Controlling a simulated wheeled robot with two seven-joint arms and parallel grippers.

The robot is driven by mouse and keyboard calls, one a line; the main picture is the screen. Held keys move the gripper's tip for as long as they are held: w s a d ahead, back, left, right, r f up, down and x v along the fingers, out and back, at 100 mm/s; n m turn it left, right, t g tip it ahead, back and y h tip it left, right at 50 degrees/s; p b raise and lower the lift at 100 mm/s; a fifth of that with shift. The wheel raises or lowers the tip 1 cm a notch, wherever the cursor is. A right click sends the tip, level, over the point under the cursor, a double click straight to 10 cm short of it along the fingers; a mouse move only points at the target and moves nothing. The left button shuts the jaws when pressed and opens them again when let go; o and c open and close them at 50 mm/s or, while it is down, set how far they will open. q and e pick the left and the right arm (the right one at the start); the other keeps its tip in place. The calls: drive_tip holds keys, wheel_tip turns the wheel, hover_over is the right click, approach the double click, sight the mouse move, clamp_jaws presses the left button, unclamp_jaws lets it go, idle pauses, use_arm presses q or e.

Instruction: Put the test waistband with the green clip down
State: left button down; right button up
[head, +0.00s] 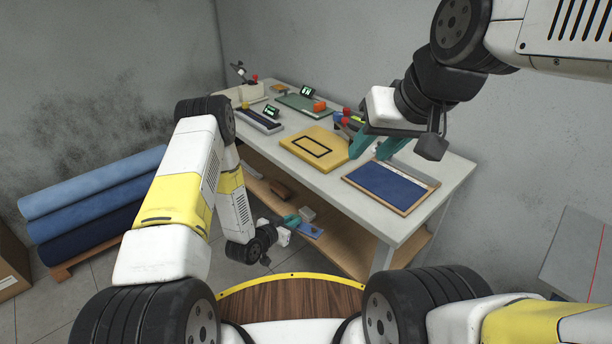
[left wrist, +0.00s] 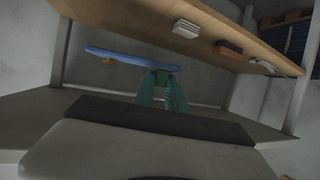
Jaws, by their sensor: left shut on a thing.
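My left gripper (head: 291,221) is low beside the workbench, near the lower shelf's front edge. It is shut on the test waistband (head: 311,231), a flat blue strip with a small orange spot. The waistband looks apart from the shelf, though the gap is hard to judge. My right gripper (head: 376,149) is above the bench top, its teal fingers apart and seemingly empty, between a yellow board and a blue panel.
The workbench (head: 421,222) carries the yellow board (head: 315,147), the framed blue panel (head: 391,187), a green mat (head: 303,103) and small devices. The lower shelf (head: 345,238) holds a pale block (head: 307,213) and a brown brush (head: 280,190). Blue rolls (head: 90,190) lie left.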

use_arm(q)
drive_tip(key=s+d+f+m+g+h, duration=0.2)
drive_tip(key=s+d+f+m+h, duration=0.1)
drive_tip(key=s+d+f, duration=0.5)
hover_over(337, 241)
drive_tip(key=f, duration=0.3)
drive_tip(key=shift+s+a+f+g, duration=0.2)
drive_tip(key=shift+s+a+g, duration=0.05)
drive_tip(key=shift+s+g, duration=0.15)
drive_tip(key=f, duration=0.2)
drive_tip(key=shift+w+d+f, duration=0.3)
drive_tip(key=shift+f, duration=0.45)
drive_tip(key=c, duration=1.4)
unclamp_jaws()
drive_tip(key=shift+f, duration=0.1)
